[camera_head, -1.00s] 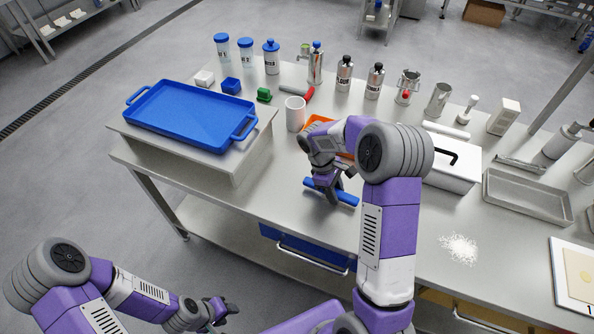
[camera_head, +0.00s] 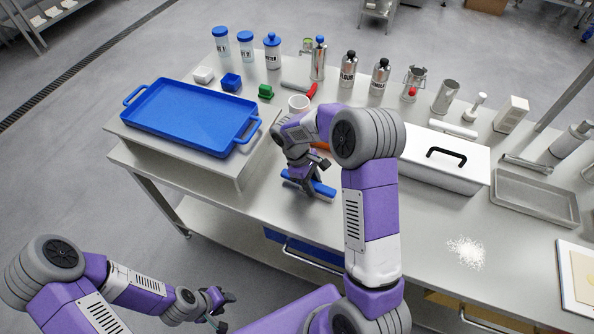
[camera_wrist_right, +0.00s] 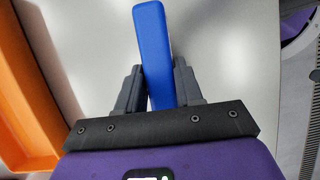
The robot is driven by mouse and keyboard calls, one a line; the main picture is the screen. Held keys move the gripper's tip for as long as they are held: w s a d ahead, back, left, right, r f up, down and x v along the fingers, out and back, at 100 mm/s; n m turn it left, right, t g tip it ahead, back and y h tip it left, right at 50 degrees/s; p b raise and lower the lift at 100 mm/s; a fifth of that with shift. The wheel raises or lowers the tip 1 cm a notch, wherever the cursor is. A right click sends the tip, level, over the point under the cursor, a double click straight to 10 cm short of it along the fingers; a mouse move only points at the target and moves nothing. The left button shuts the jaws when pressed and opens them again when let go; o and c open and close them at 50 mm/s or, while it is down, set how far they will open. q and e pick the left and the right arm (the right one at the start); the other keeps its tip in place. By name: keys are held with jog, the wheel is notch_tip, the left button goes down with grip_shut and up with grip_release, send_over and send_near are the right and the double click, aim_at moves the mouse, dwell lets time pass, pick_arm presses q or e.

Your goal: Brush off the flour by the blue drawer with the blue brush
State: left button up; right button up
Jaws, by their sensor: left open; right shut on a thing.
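The blue brush (camera_head: 325,189) is held low over the steel table's front half, or on it; I cannot tell if it touches. My right gripper (camera_head: 305,180) is shut on it. In the right wrist view the brush's blue handle (camera_wrist_right: 156,50) stands between the two fingers of my right gripper (camera_wrist_right: 159,88). The blue drawer (camera_head: 283,241) is under the table's front edge, partly hidden by my right arm. The only flour (camera_head: 466,252) I see is a white patch farther right, beyond my right arm. My left gripper (camera_head: 224,309) is open and empty, away from the table at lower left.
A blue tray (camera_head: 190,112) sits on a raised stand at the left. An orange tray (camera_wrist_right: 22,85) lies beside my right gripper. A white box with a black handle (camera_head: 442,165), a metal tray (camera_head: 535,193) and several bottles stand behind and right.

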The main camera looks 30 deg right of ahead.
jog(key=shift+w+a, duration=0.55)
jog(key=shift+w+a+r, duration=0.15)
jog(key=shift+w+a, duration=0.05)
jog(key=shift+w, duration=0.1)
notch_tip(320, 180, up, 3)
jog(key=p, duration=0.2)
jog(key=shift+s+r+p, duration=0.1)
jog(key=shift+r+p, duration=0.1)
jog(key=shift+p, duration=0.2)
jog(key=shift+r+p, duration=1.9)
jog(key=shift+r, duration=0.35)
pick_arm(q)
notch_tip(320, 180, up, 7)
jog(key=w, duration=0.1)
jog(key=shift+a+f, duration=0.15)
jog(key=shift+f, duration=0.05)
